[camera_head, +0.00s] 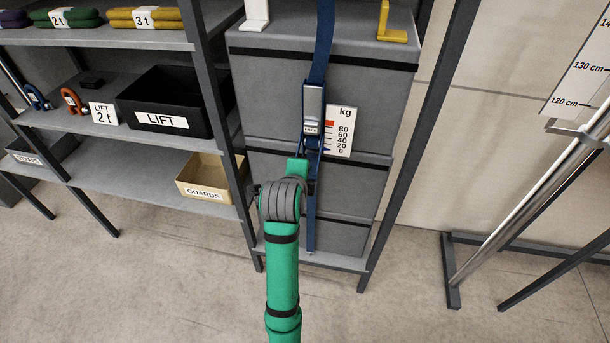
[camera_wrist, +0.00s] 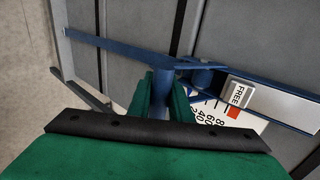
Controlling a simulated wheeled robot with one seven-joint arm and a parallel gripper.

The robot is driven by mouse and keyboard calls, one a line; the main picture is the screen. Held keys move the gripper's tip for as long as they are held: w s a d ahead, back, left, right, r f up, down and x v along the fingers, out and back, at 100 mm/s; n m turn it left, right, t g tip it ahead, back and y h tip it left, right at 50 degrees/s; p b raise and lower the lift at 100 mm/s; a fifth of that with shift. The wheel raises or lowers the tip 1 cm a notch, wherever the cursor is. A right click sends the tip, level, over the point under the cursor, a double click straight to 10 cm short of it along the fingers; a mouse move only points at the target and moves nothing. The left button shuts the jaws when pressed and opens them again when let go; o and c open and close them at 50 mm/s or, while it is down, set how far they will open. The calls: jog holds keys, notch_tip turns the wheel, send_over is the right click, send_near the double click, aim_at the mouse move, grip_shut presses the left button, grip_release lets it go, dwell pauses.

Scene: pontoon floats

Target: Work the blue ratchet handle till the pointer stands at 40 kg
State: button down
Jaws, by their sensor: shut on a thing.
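The blue ratchet (camera_head: 313,105) with a silver lever face and a FREE label sits on a blue strap down the front of stacked grey boxes. My gripper (camera_wrist: 163,100) is shut on the blue ratchet handle (camera_wrist: 163,82), its green fingers on either side of the bar. In the head view my green arm and wrist partly hide the handle and the fingertips. The white kg scale (camera_head: 340,130) stands just right of the ratchet, marked 0 to 80 with a red patch at the top. It also shows in the wrist view (camera_wrist: 216,113), partly covered.
Left of the boxes (camera_head: 270,107) is a shelf with a black LIFT bin (camera_head: 165,92), shackles and a tan GUARDS box (camera_head: 205,172). Dark shelf posts flank the boxes. A height gauge frame (camera_head: 540,190) stands at right. The floor in front is clear.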

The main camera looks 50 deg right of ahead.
jog(key=shift+a+f, duration=0.1)
jog(key=shift+a, duration=0.1)
dwell(0.3)
jog(key=c, duration=1.6)
grip_release()
jog(key=v, duration=1.1)
